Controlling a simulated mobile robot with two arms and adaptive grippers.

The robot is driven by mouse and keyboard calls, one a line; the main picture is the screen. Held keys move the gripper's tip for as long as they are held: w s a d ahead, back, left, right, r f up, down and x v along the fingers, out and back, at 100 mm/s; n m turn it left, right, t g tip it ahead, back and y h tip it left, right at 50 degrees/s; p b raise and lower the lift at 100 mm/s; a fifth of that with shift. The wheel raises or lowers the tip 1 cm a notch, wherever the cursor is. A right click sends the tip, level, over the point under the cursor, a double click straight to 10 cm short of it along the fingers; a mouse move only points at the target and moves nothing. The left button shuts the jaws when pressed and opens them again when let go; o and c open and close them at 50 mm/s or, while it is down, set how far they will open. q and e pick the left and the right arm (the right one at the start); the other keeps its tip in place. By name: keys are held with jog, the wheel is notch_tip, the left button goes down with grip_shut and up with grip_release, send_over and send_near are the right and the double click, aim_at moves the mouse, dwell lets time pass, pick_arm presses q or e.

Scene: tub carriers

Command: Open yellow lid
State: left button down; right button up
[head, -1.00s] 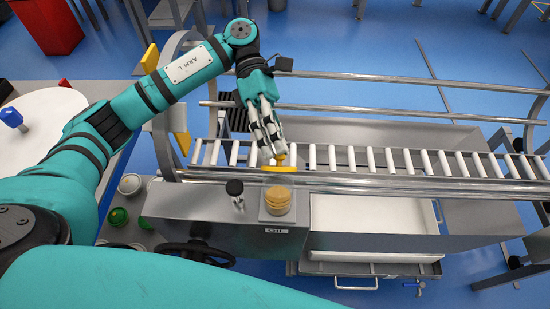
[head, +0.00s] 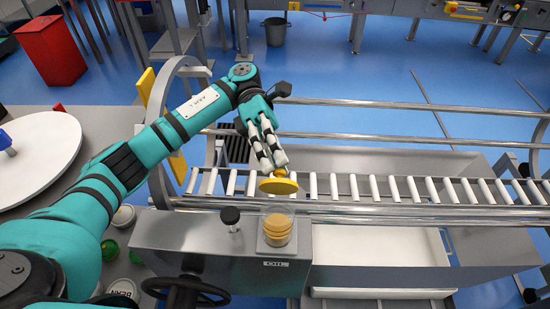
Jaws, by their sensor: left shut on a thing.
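The yellow lid (head: 279,187) is a round disc with a small knob on top. My left gripper (head: 277,168) is shut on the lid's knob and holds it in the air, apart from the container. A clear round container (head: 276,231) with stacked tan, biscuit-like discs inside stands below it on the grey metal housing (head: 190,240). Its top is uncovered. My right gripper is not in view.
A black knob (head: 230,216) stands left of the container, with a black handwheel (head: 186,290) below. Behind runs a roller conveyor (head: 390,190) with metal rails (head: 390,138). A white round table (head: 35,160) is at left.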

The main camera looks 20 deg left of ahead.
pick_arm(q)
jog(key=shift+f, duration=0.2)
jog(key=c, duration=1.2)
grip_release()
jog(key=shift+d, duration=0.1)
jog(key=shift+r, duration=0.1)
notch_tip(320, 180, up, 10)
